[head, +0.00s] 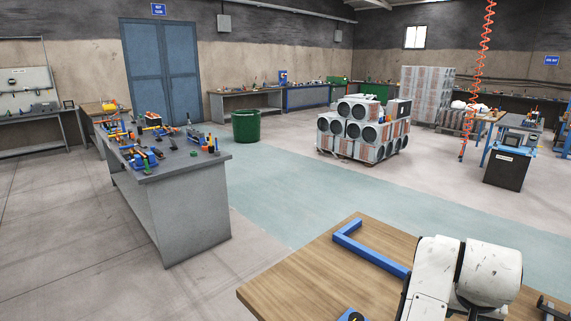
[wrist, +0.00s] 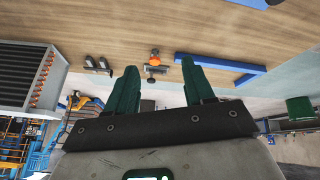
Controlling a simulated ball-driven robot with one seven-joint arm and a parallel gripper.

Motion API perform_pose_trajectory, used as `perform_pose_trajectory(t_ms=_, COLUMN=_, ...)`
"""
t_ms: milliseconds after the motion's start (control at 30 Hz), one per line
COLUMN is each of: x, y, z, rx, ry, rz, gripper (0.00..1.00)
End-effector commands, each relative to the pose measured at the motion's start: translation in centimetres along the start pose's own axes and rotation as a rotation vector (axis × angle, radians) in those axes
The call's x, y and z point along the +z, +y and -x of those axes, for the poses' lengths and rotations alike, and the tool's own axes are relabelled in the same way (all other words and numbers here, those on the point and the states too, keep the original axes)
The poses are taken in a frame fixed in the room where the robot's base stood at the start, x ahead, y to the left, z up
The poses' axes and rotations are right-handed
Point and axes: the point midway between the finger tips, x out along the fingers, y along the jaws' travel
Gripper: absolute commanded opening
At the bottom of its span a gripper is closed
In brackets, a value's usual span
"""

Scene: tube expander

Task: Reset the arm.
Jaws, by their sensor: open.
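My gripper (wrist: 159,66) shows in the wrist view with two green fingers spread apart and nothing between them. In the head view my white arm stands at the lower right in front of the wooden table (head: 320,262), and I cannot make out the fingers there. The wrist view is turned over, with the tabletop (wrist: 130,25) along its top. A small orange and dark tool (wrist: 154,60) appears beyond the fingertips, apart from them as far as I can tell.
A blue angled bar (head: 370,248) lies on the wooden table; it also shows in the wrist view (wrist: 222,64). A finned coil block (wrist: 28,75) and small dark parts (wrist: 97,65) lie left. A cluttered grey bench (head: 185,205) stands across open floor (head: 275,205).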

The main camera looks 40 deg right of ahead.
Motion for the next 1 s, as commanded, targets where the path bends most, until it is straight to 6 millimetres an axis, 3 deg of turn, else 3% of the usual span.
perform_pose_trajectory(t_ms=167, x=-0.4, y=-3.8, z=0.1, rx=-0.045, ry=0.149, rz=0.246, gripper=0.53)
perform_pose_trajectory(t_ms=333, x=3.0, y=-8.9, z=-0.3, rx=-0.153, ry=0.213, rz=0.484, gripper=0.53)
perform_pose_trajectory(t_ms=500, x=10.2, y=-13.7, z=-0.9, rx=-0.305, ry=0.194, rz=0.701, gripper=0.53)
perform_pose_trajectory(t_ms=700, x=19.6, y=-16.9, z=-0.8, rx=-0.487, ry=0.110, rz=0.866, gripper=0.53)
perform_pose_trajectory(t_ms=867, x=26.3, y=-18.0, z=-0.1, rx=-0.609, ry=0.028, rz=0.943, gripper=0.53)
perform_pose_trajectory(t_ms=900, x=27.5, y=-17.3, z=-1.9, rx=-0.588, ry=-0.005, rz=0.946, gripper=0.53)
perform_pose_trajectory(t_ms=1000, x=29.8, y=-15.1, z=-4.9, rx=-0.530, ry=-0.088, rz=0.956, gripper=0.53)
